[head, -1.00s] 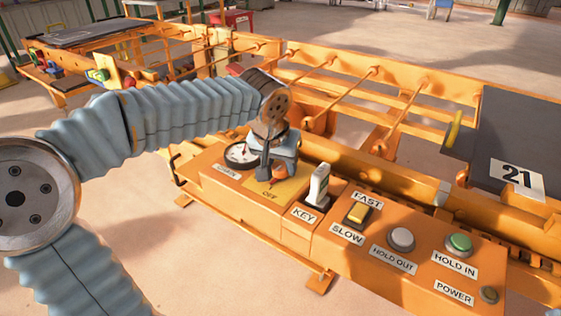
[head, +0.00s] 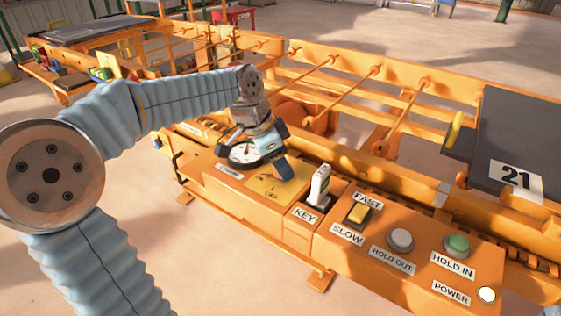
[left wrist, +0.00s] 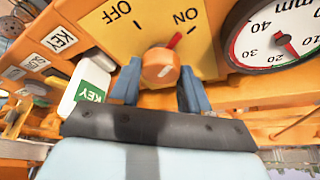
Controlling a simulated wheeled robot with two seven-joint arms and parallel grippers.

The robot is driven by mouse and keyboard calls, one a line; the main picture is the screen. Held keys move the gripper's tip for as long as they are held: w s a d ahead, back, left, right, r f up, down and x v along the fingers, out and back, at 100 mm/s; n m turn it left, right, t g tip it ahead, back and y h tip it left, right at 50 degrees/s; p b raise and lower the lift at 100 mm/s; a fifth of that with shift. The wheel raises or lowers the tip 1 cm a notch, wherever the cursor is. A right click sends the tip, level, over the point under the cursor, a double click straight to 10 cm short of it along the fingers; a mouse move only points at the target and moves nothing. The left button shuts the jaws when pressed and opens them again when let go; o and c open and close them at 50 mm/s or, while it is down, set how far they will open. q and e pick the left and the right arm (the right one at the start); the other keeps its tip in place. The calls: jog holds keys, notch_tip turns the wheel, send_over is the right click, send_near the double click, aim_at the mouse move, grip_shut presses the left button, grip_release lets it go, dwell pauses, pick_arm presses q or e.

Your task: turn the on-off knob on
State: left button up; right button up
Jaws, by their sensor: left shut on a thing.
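The orange on-off knob (left wrist: 158,68) sits on a yellow plate (left wrist: 155,22) marked OFF and ON, upside down in the left wrist view. Its red pointer (left wrist: 173,41) leans to the ON side. My left gripper (left wrist: 160,80) is shut on the knob, with one blue finger on each side. In the head view my left gripper (head: 272,165) is tilted over the yellow plate (head: 268,188) and hides the knob. The small power lamp (head: 487,294) at the panel's right end glows white. My right gripper is not in view.
A white key (head: 319,183) stands upright beside the yellow plate.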

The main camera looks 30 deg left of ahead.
pick_arm(q)
jog(key=shift+w+a+m+g+h, duration=0.1)
jog(key=shift+m+g+h, duration=0.2)
jog(key=shift+m, duration=0.8)
jog(key=o, duration=1)
jog(key=shift+r, duration=0.1)
jog(key=shift+p+v, duration=1.05)
jog(key=shift+v, duration=5.8)
